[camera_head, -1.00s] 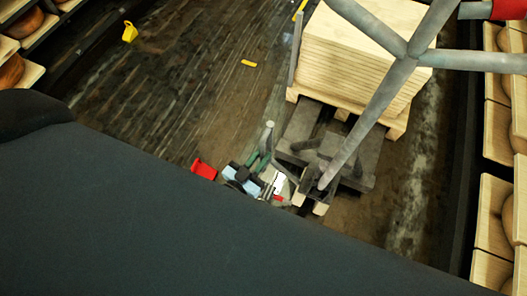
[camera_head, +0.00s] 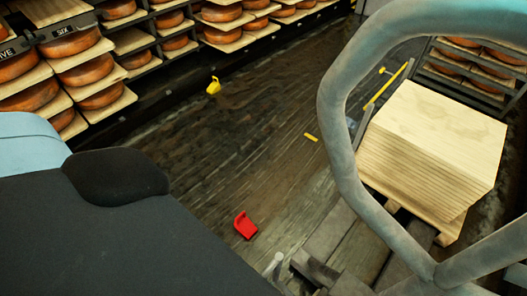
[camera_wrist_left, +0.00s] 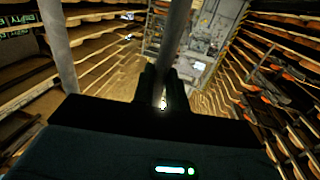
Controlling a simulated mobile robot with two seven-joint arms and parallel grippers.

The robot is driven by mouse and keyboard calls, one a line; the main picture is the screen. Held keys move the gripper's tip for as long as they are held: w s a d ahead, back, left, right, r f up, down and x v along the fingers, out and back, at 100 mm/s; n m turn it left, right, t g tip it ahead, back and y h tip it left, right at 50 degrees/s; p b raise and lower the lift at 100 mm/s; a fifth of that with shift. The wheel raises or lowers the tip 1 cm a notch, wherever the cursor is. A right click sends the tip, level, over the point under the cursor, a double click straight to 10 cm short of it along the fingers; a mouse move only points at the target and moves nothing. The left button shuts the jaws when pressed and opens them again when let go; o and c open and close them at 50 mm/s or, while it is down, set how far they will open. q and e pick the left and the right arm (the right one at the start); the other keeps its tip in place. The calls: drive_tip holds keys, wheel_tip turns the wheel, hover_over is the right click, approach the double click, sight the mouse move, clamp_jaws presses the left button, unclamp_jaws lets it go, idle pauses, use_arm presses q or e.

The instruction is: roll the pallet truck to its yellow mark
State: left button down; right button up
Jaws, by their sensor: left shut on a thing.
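The pallet truck's thick grey tubular handle (camera_head: 345,150) loops through the right of the head view, close to the camera. Its dark forks (camera_head: 355,255) sit low, partly under a wooden pallet (camera_head: 445,228) with a stack of pale boards (camera_head: 435,140). A small yellow strip (camera_head: 311,137) lies flat on the floor left of the stack; I cannot tell whether it is the mark. In the left wrist view my left gripper (camera_wrist_left: 162,102) is shut on a grey bar of the handle (camera_wrist_left: 178,40). Its fingers are not clear in the head view. My right gripper is not in view.
Racks of cheese wheels (camera_head: 85,70) line the left and back. A red object (camera_head: 245,225) and a yellow object (camera_head: 213,86) are on the floor. A long yellow bar (camera_head: 388,85) is beyond the stack. The floor left of the stack is mostly open.

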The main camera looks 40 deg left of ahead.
use_arm(q)
drive_tip(key=shift+d, duration=0.35)
drive_tip(key=c, duration=1.5)
unclamp_jaws()
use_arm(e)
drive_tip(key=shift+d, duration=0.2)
use_arm(q)
drive_tip(key=shift+a, duration=0.15)
drive_tip(key=shift+s, duration=0.1)
